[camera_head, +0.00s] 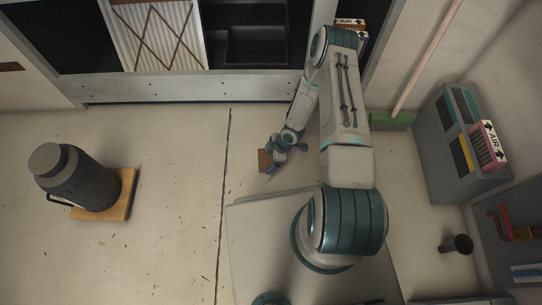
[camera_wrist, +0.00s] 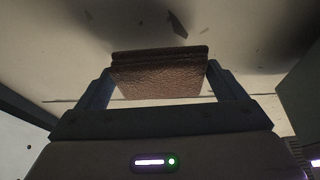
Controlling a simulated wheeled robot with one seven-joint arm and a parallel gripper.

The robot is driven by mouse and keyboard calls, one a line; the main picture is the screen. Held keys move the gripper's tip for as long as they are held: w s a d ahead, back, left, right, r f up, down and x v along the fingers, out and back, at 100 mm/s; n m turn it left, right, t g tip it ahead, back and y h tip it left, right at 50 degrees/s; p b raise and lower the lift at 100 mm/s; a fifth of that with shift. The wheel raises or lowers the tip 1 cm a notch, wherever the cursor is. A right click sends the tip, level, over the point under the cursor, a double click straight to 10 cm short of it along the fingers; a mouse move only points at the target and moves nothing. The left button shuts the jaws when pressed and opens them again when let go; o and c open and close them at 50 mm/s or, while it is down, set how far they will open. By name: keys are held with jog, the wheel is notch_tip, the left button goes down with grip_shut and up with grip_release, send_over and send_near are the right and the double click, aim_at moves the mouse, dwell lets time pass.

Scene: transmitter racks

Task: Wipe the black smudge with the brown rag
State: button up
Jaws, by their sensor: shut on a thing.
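The brown rag (camera_wrist: 160,76) is a folded, rough-textured piece between the two fingers of my gripper (camera_wrist: 163,84) in the wrist view. My gripper is shut on it. In the head view, the rag (camera_head: 263,160) shows as a small brown patch beside my gripper (camera_head: 272,160), over the pale floor right of the long dark floor line. I cannot pick out the black smudge with certainty in either view. Dark soft patches show behind the rag at the top of the wrist view, and I cannot tell whether they are smudge or shadow.
A dark canister (camera_head: 85,178) stands on a wooden board (camera_head: 118,205) at left. Open racks (camera_head: 190,89) line the back. A green broom head (camera_head: 391,121), a grey bin unit (camera_head: 440,150) and a dark cup (camera_head: 460,244) are at right. The left-centre floor is mostly clear.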

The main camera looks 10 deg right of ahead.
jog(key=shift+r+p, duration=0.75)
jog(key=shift+r, duration=0.8)
